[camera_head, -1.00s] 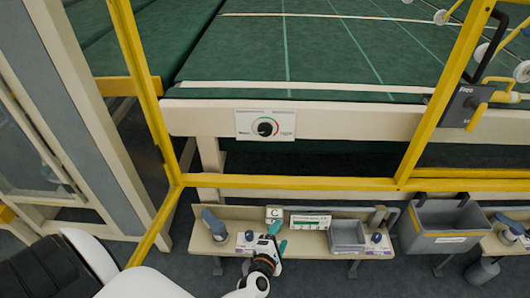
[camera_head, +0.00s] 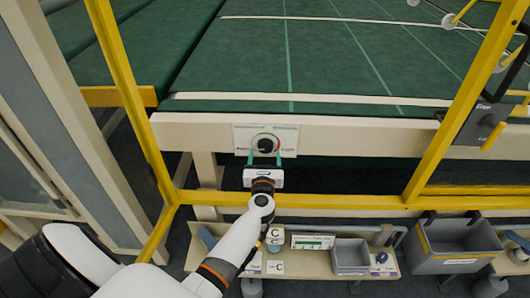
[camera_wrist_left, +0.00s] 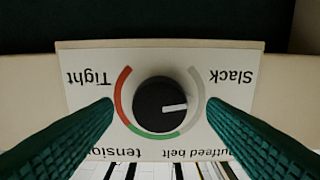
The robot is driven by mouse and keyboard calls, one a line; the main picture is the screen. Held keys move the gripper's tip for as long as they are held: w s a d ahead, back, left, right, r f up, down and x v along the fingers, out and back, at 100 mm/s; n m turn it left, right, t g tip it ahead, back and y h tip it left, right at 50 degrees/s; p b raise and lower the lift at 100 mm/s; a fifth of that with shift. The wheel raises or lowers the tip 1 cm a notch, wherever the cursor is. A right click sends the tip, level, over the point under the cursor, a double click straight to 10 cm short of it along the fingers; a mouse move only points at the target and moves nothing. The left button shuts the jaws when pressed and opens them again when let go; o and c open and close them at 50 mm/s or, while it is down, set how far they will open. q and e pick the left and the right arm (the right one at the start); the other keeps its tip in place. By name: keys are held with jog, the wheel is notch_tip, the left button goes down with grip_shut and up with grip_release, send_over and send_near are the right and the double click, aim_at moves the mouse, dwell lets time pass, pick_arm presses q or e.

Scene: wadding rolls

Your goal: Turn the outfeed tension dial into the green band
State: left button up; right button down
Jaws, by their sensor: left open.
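The outfeed tension dial is a round black knob (camera_head: 265,145) on a white plate (camera_head: 240,132) fixed to the cream beam. In the left wrist view the knob (camera_wrist_left: 160,104) shows a white pointer mark aimed right, at the pale grey arc on the side marked Slack. The green band (camera_wrist_left: 155,133) lies along the bottom of the scale there, and the red arc is at the left, by Tight. My left gripper (camera_head: 265,157) is open. Its green fingers (camera_wrist_left: 159,110) are on either side of the knob, with visible gaps. My right gripper is out of view.
Yellow guard rails (camera_head: 330,200) frame the opening, and my left arm reaches over the lower one. Below stands a bench (camera_head: 310,262) with a grey bin (camera_head: 351,256) and small items. A larger grey bin (camera_head: 455,262) is at the right. The green belt (camera_head: 330,60) lies behind the beam.

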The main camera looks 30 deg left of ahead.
pick_arm(q)
jog(key=shift+x, duration=0.75)
jog(key=shift+w+a, duration=0.1)
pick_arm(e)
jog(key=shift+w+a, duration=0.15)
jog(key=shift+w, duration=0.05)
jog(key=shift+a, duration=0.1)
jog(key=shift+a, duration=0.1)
pick_arm(q)
jog(key=c, duration=1)
jog(key=shift+m, duration=0.3)
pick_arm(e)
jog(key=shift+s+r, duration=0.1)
